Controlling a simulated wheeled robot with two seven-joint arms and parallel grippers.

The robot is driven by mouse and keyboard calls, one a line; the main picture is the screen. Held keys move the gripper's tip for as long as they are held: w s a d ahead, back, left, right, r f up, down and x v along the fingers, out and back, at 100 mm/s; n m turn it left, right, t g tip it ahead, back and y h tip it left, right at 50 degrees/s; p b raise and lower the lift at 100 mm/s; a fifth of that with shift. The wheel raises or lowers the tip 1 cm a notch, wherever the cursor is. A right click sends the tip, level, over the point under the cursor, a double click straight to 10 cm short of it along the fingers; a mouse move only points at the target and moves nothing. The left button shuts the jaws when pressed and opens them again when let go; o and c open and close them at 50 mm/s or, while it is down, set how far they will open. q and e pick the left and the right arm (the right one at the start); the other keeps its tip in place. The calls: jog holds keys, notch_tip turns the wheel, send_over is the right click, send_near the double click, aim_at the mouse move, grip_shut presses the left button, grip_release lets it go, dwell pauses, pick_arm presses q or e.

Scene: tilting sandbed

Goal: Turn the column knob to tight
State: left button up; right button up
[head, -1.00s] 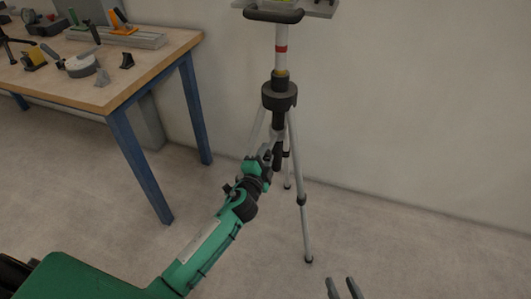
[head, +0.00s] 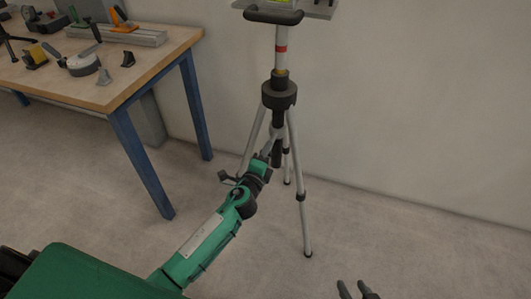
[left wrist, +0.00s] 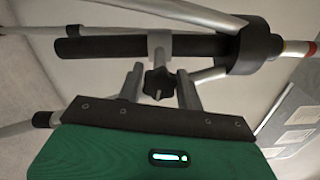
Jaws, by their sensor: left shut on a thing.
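The tripod (head: 278,95) stands upright on the floor near the wall, with a red band on its pale column (head: 281,40). The column knob (left wrist: 158,83) is a black star-shaped knob under a grey clamp on the dark tube in the left wrist view. My left gripper (left wrist: 160,88) has one finger on each side of the knob and is shut on it. In the head view my left gripper (head: 268,148) reaches the column below the black collar, and the knob is hidden there. My right gripper (head: 356,287) is open and empty at the bottom edge, away from the tripod.
A wooden workbench (head: 150,70) with blue legs and several tools stands at the left. A platform (head: 318,8) sits on top of the tripod. The tripod's legs (head: 303,215) spread close to my left gripper. The floor at the right is clear.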

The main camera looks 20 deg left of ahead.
dwell(0.3)
pick_arm(q)
jog(key=o, duration=1)
jog(key=shift+c, duration=0.2)
jog(key=s, duration=1.4)
jog(key=shift+a, duration=0.2)
pick_arm(e)
jog(key=shift+a, duration=0.35)
pick_arm(q)
jog(key=shift+w, duration=0.1)
pick_arm(e)
jog(key=shift+s, duration=0.1)
